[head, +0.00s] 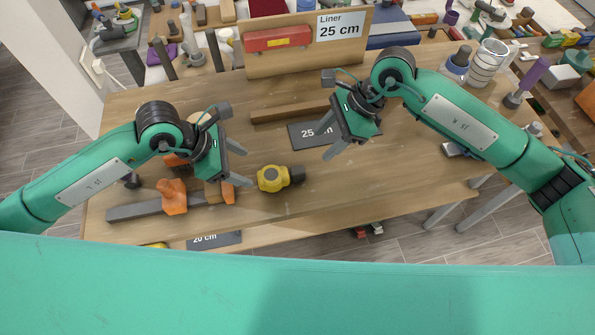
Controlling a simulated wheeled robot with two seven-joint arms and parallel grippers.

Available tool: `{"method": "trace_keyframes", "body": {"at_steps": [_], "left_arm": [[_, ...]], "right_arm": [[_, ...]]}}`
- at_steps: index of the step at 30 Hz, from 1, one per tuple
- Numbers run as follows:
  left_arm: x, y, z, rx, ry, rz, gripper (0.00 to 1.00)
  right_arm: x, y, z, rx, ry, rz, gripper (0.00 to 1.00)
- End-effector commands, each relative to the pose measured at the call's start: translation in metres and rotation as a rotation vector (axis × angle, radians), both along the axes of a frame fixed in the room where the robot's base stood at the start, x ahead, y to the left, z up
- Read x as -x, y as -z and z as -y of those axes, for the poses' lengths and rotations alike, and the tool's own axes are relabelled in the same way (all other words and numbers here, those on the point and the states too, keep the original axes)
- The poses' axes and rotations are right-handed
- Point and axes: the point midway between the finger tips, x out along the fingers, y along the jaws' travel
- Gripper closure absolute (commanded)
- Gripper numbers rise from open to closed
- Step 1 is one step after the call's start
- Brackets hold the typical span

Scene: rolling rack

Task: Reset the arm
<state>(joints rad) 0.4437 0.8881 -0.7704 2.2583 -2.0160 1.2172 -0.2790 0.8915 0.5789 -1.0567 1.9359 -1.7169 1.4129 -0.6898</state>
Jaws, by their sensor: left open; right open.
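My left arm (90,178) is green and comes in from the left. Its gripper (241,164) is open over the left part of the wooden table (330,205), above the orange-handled clamp and near a yellow and black tool (272,178). The fingers look empty. My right arm (465,118) comes in from the right, bent at a black joint. Its gripper (325,139) is open and empty above the table's middle, near the dark "25 cm" plate (302,136). Height above the table is hard to tell.
An orange-handled clamp (173,196) with a grey bar lies at the front left. A "20 cm" plate (214,240) is at the front edge. A wooden board with a "Liner 25 cm" sign (340,25) stands behind. Cups (487,62) are back right. The table's front right is clear.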

Motion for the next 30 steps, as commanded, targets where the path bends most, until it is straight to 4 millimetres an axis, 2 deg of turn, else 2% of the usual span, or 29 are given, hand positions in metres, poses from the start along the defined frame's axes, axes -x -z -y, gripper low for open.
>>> {"method": "trace_keyframes", "body": {"at_steps": [3,6,18,20,25,30], "left_arm": [[0.003,-0.017,-0.012,-0.002,-0.001,0.003,0.37],[0.005,-0.026,-0.018,-0.001,-0.001,0.001,0.37],[0.007,-0.035,-0.021,0.0,0.001,-0.001,0.37],[0.006,-0.041,-0.021,0.0,0.0,0.0,0.37],[0.006,-0.075,-0.021,0.0,0.0,0.0,0.37],[0.006,-0.096,-0.021,0.0,0.001,-0.001,0.37]], "right_arm": [[0.0,0.0,0.0,0.0,0.0,0.0,0.5],[0.0,0.0,0.0,0.0,0.0,0.0,0.5],[0.0,-0.003,0.0,0.0,0.0,0.0,0.5],[0.0,-0.009,0.0,0.0,0.0,0.0,0.5],[0.0,-0.042,0.0,0.0,0.001,0.001,0.5],[0.0,-0.064,0.0,0.0,0.0,0.0,0.5]]}}
